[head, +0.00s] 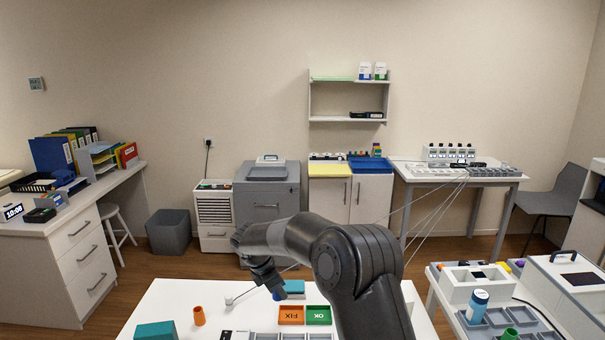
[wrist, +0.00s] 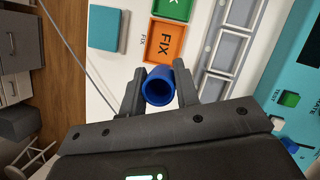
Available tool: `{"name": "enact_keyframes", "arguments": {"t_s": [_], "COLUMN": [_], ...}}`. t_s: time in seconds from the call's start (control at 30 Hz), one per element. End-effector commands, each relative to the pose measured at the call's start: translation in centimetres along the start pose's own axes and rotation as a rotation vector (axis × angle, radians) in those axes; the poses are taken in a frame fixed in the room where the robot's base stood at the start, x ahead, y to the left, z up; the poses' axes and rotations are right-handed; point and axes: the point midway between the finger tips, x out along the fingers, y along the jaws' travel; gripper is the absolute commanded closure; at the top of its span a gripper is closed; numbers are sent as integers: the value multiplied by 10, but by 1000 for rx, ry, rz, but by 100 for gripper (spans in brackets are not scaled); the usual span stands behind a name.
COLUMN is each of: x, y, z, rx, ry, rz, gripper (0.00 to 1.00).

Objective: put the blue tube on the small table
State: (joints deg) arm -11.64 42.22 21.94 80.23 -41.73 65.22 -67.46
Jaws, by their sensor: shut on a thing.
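The blue tube (wrist: 158,80) is a short hollow cylinder between the two fingers of my gripper (wrist: 159,90) in the wrist view, its open end facing the camera. My gripper is shut on it. In the head view my gripper (head: 275,290) hangs over the white table (head: 245,307) in front of me, with a bit of the tube (head: 277,296) showing at the fingertips. The gap between tube and tabletop is hard to judge. I cannot tell which table is called the small one.
An orange FIX tray (head: 291,315), a green OK tray (head: 318,315), a teal block (head: 294,287), an orange tube (head: 199,316) and a teal box (head: 156,330) are on the white table. Another table with trays (head: 497,318) stands at right. Bare tabletop lies around the orange tube.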

Motion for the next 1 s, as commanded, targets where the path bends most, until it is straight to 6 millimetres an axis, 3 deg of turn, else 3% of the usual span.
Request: {"name": "enact_keyframes", "arguments": {"t_s": [0.1, 0.5, 0.73, 1.0], "x": [12, 38, 43, 43], "y": [-23, -114, -154, -167], "z": [32, 121, 150, 158], "rx": [249, 1112, 1460, 1581], "ry": [-10, -45, -59, -63], "rz": [-106, -463, -606, -655], "gripper": [93, 93, 93, 93]}}
